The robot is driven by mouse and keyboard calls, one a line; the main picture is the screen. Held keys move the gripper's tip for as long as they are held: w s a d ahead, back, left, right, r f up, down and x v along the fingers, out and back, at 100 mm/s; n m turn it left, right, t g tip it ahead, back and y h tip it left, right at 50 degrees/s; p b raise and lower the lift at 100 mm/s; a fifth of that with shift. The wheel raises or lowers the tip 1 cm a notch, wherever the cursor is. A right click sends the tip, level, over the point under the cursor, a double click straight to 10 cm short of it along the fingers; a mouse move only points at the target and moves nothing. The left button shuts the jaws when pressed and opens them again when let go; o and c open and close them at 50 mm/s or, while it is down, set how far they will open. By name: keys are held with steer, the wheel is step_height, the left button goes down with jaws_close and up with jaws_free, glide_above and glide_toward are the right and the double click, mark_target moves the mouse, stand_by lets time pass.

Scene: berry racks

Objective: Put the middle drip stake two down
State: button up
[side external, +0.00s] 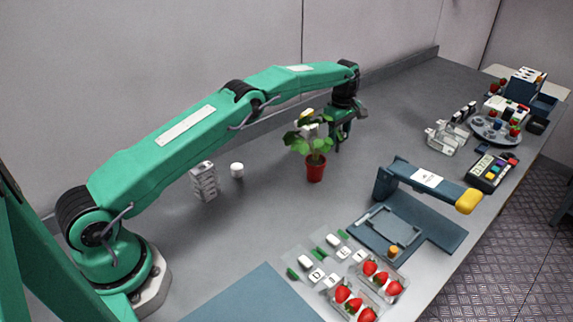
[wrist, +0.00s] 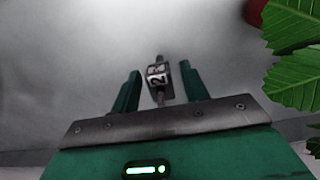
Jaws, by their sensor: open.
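My gripper (side external: 342,138) is at the far end of my outstretched arm, low over the bench just behind the potted plant. In the wrist view my gripper (wrist: 160,68) is open, with one finger on each side of a small dark piece tagged "2" (wrist: 158,80). That piece looks like a drip stake, with a thin rod running through it. A gap shows between it and each finger. I cannot tell whether it lies on the bench or stands. I cannot make out a drip stake in the side view.
The red-potted plant (side external: 316,168) stands close beside my gripper; its leaves (wrist: 295,55) fill the wrist view's right side. A blue press (side external: 425,190) and strawberry trays (side external: 357,297) are nearer the front edge. A white block stack (side external: 204,182) stands left. Bare bench lies behind the plant.

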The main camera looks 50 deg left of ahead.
mark_target(340, 132)
step_height(340, 132, up, 6)
steer(key=shift+f, duration=0.2)
steer(key=shift+r, duration=0.25)
stand_by(0.5)
